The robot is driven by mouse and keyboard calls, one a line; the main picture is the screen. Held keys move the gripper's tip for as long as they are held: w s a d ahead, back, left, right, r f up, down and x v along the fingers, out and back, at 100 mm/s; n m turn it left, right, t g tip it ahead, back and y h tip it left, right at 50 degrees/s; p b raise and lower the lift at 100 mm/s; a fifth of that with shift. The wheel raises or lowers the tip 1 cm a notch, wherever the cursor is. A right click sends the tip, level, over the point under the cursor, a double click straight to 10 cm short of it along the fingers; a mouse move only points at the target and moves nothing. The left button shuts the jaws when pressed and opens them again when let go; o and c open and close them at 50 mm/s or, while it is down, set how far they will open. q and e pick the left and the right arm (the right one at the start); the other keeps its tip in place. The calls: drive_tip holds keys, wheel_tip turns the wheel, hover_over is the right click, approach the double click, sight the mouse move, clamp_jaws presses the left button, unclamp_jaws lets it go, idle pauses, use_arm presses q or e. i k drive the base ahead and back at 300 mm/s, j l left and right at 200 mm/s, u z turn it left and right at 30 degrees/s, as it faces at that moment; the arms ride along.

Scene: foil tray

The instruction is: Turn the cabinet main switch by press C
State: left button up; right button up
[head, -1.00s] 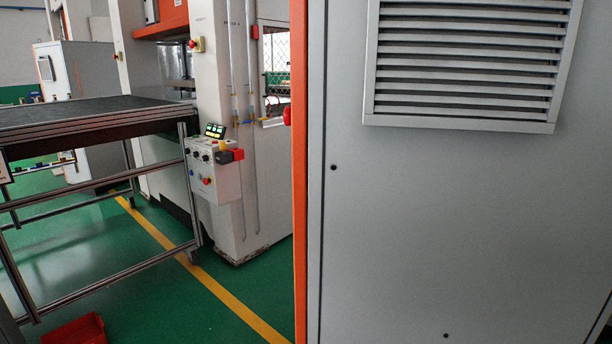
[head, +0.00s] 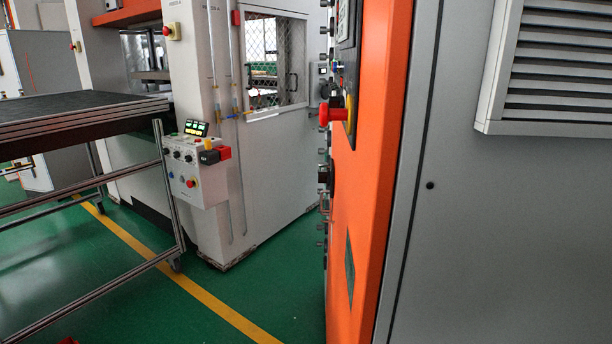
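A grey cabinet (head: 520,230) with an orange front (head: 372,170) stands close on the right. I see its front at a steep slant. A red knob (head: 331,113) on a yellow plate sticks out to the left from the upper part of this front. I cannot tell whether it is the main switch or a stop button. A dark panel (head: 347,25) sits above it. No label on this cabinet is readable. Neither of my grippers is in view.
A white press (head: 262,165) stands behind, with a control box (head: 190,175) on its corner. A dark-topped frame table (head: 80,118) is at the left. Green floor (head: 270,305) with a yellow line (head: 205,297) lies open between table and cabinet.

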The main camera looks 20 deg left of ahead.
sight(323, 177)
drive_tip(key=i+j, duration=0.1)
drive_tip(key=j, duration=0.95)
drive_tip(key=i+j, duration=0.15)
drive_tip(key=j, duration=0.4)
drive_tip(key=i+j+u, duration=0.15)
drive_tip(key=j, duration=0.25)
